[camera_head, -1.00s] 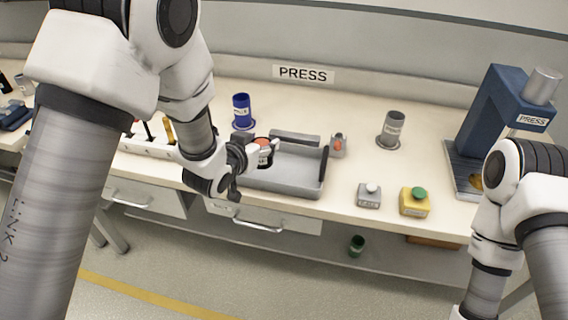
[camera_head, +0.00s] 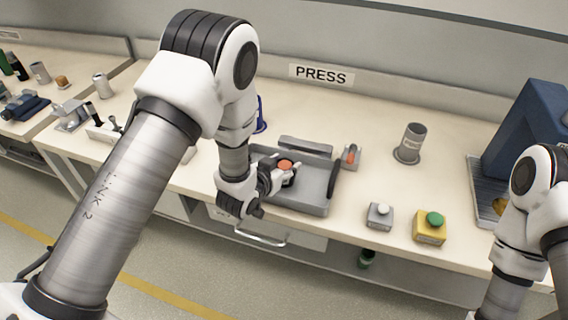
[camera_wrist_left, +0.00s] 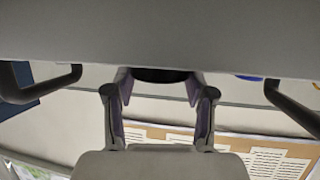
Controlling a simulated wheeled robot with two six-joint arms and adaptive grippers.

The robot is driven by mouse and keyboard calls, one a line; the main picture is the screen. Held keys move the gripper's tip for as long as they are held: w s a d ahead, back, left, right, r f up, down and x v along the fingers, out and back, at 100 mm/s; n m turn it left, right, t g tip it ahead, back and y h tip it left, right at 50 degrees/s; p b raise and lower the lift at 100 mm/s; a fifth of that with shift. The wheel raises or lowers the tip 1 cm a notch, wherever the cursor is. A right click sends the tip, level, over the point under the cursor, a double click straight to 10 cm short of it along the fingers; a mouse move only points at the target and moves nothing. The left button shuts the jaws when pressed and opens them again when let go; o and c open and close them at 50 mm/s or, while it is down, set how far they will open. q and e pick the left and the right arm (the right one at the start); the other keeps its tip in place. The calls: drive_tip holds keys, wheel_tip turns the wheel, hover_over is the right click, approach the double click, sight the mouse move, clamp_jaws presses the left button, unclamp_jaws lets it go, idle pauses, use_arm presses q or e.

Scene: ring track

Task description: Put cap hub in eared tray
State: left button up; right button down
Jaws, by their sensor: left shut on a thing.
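The cap hub (camera_head: 286,164), with an orange top and a dark body, is in the jaws of my left gripper (camera_head: 279,177). It appears over the left part of the eared tray (camera_head: 306,203), a shallow grey tray with dark handles. I cannot tell whether it touches the tray floor. In the left wrist view, the gripper fingers (camera_wrist_left: 159,100) close around a dark round part of the hub (camera_wrist_left: 160,75). A grey tray wall (camera_wrist_left: 160,35) fills the top there, with dark handles on both sides. My right gripper is outside the view.
A small grey holder with an orange part (camera_head: 351,156) stands just right of the tray. A grey cup (camera_head: 411,143), a grey button box (camera_head: 379,216) and a yellow button box (camera_head: 430,228) are further right. The blue press (camera_head: 525,135) stands at far right. A blue cup (camera_head: 260,115) is partly hidden behind my arm.

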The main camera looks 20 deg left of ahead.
use_arm(q)
drive_tip(key=shift+f, duration=0.1)
drive_tip(key=o, duration=1.4)
drive_tip(key=shift+s+r, duration=0.1)
drive_tip(key=shift+r, duration=0.15)
drive_tip(key=b+v, duration=0.2)
drive_tip(key=v, duration=1)
drive_tip(key=s+a+f+n+g+y, duration=0.15)
drive_tip(key=s+f+g, duration=0.35)
drive_tip(key=f, duration=0.5)
drive_tip(key=s+a+f+g+y, duration=0.1)
drive_tip(key=s+a+f+g, duration=0.2)
drive_tip(key=s+f, duration=0.55)
drive_tip(key=s+f+g, duration=0.1)
drive_tip(key=s+f, duration=0.1)
drive_tip(key=s, duration=0.1)
drive_tip(key=s+f+n+g, duration=0.1)
drive_tip(key=s+f+g, duration=0.1)
drive_tip(key=s, duration=0.2)
drive_tip(key=s+a+f+g, duration=0.1)
drive_tip(key=s+f+g, duration=0.1)
drive_tip(key=s, duration=0.2)
drive_tip(key=shift+s+f+p, duration=0.2)
drive_tip(key=shift+f+p, duration=0.1)
drive_tip(key=shift+f, duration=0.1)
